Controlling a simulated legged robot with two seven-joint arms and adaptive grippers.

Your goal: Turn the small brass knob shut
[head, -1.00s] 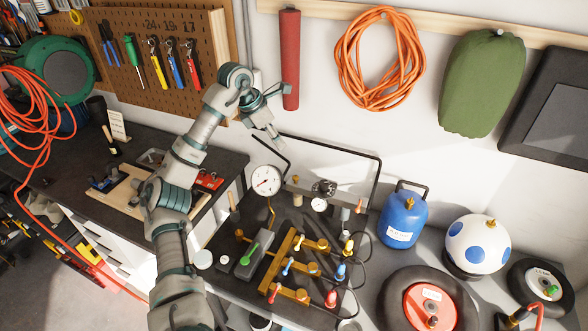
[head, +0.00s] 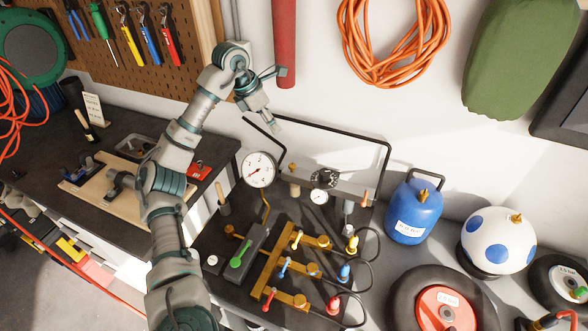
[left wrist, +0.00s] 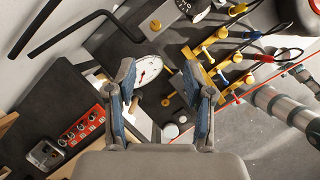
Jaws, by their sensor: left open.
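Several brass knobs show, and I cannot tell which one the task means. One small brass knob (head: 292,168) stands on the gauge bar, right of the large white dial gauge (head: 258,170). Others sit on the brass manifold (head: 272,262), such as the knob (head: 313,269) in its middle row. My left gripper (head: 270,115) is open and empty, above and behind the dial gauge near the wall. In the left wrist view my open fingers (left wrist: 160,72) frame the gauge (left wrist: 148,70); a brass knob (left wrist: 155,25) lies beyond them. My right gripper is not in view.
A black tube frame (head: 340,136) rises behind the gauges. A grey block with a green lever (head: 240,252), coloured levers and black hoses crowd the bench. A blue tank (head: 412,212), a white ball tank (head: 497,243) and a red-centred wheel (head: 440,308) stand right.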

